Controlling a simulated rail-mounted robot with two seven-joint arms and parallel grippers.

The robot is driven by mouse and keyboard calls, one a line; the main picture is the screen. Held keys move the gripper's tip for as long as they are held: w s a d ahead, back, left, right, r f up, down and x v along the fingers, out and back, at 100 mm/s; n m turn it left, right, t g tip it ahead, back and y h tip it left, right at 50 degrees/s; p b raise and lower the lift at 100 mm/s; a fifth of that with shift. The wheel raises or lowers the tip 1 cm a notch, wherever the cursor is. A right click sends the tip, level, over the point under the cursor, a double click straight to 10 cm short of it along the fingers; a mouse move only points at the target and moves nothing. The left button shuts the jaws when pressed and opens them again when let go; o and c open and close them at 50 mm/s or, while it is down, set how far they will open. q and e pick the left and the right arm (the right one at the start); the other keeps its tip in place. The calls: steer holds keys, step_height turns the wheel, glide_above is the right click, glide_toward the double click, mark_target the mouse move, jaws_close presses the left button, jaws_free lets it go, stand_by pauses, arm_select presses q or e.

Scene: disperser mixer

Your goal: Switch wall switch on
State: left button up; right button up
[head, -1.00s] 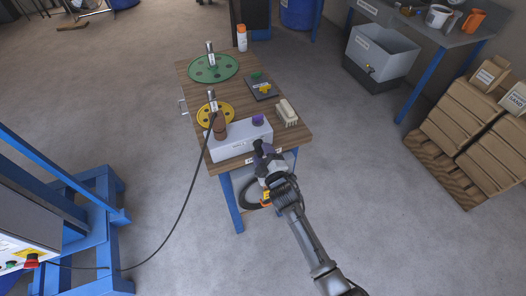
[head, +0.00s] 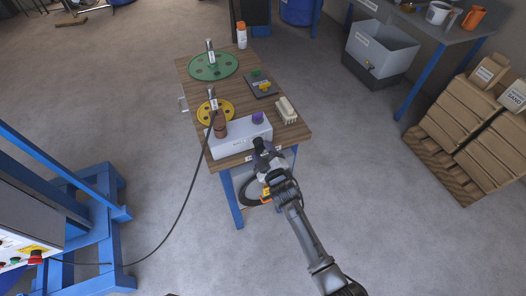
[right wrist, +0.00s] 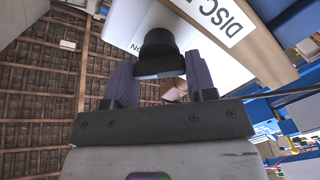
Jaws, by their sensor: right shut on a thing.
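A white box (head: 240,140) with a printed label sits on the front part of the wooden-topped table. A black round knob (head: 258,142) is on its front face, near the right end. My right gripper (head: 262,151) is at this knob. In the right wrist view, the two fingers of the right gripper (right wrist: 160,72) are shut on the black knob (right wrist: 160,45), one on each side. The label on the white box (right wrist: 130,18) is partly hidden there and ends in "ON". I cannot make out the knob's setting. My left gripper is not in view.
On the table (head: 187,80) are a green disc (head: 228,68), a yellow disc (head: 228,108), a dark tray (head: 261,90) and a brush (head: 287,110). A cable runs from the table to a blue-framed machine (head: 110,215) at left. Boxes (head: 470,140) stand on a pallet at right.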

steer(key=o, duration=0.9)
steer(key=shift+o, duration=0.2)
steer(key=shift+s, duration=0.1)
steer(key=shift+s+d, duration=0.15)
steer(key=shift+s, duration=0.1)
steer(key=p+v, duration=0.3)
steer(key=v, duration=1)
